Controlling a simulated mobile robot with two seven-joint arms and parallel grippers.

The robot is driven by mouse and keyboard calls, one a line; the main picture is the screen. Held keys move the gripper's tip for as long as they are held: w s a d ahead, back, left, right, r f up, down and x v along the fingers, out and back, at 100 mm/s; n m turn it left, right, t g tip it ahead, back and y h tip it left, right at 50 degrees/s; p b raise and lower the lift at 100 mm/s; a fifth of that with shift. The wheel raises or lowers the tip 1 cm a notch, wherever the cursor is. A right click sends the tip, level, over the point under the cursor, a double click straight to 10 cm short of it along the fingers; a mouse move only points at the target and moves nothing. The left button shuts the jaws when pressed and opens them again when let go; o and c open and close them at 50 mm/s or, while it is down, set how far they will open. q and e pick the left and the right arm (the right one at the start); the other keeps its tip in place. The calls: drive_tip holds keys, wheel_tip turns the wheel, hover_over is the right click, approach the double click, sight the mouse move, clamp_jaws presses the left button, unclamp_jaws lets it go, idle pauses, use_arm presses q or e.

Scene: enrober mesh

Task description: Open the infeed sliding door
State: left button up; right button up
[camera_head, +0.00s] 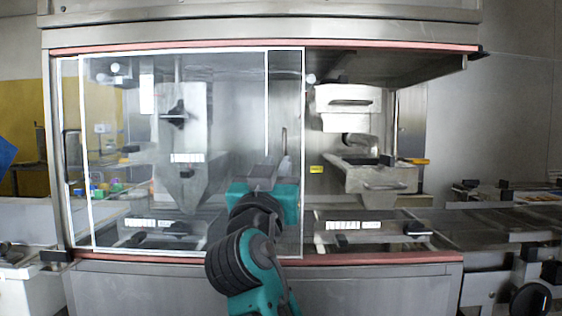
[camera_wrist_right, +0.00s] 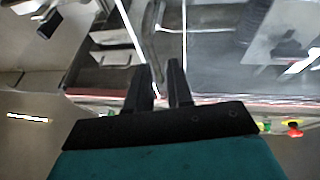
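The clear sliding door panels (camera_head: 225,100) with pale edges cover the left and middle of the machine's front in the head view and overlap each other. A slim vertical handle (camera_head: 284,140) shows near the front panel's right edge. A dark handle (camera_head: 72,150) is at the far left. Which panel is the infeed door is not marked. My right gripper (camera_head: 264,163) is in front of the panel, left of and below the slim handle. My left gripper is out of view.
The machine's right bay (camera_head: 385,110) shows no glass in front, with metal units inside. A red-edged lower rail (camera_head: 380,257) runs along the front. A conveyor (camera_head: 490,222) extends to the right. Small coloured items (camera_head: 108,188) sit behind the glass at left.

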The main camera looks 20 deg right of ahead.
drive_tip(key=v, duration=0.9)
drive_tip(key=shift+b, duration=0.4)
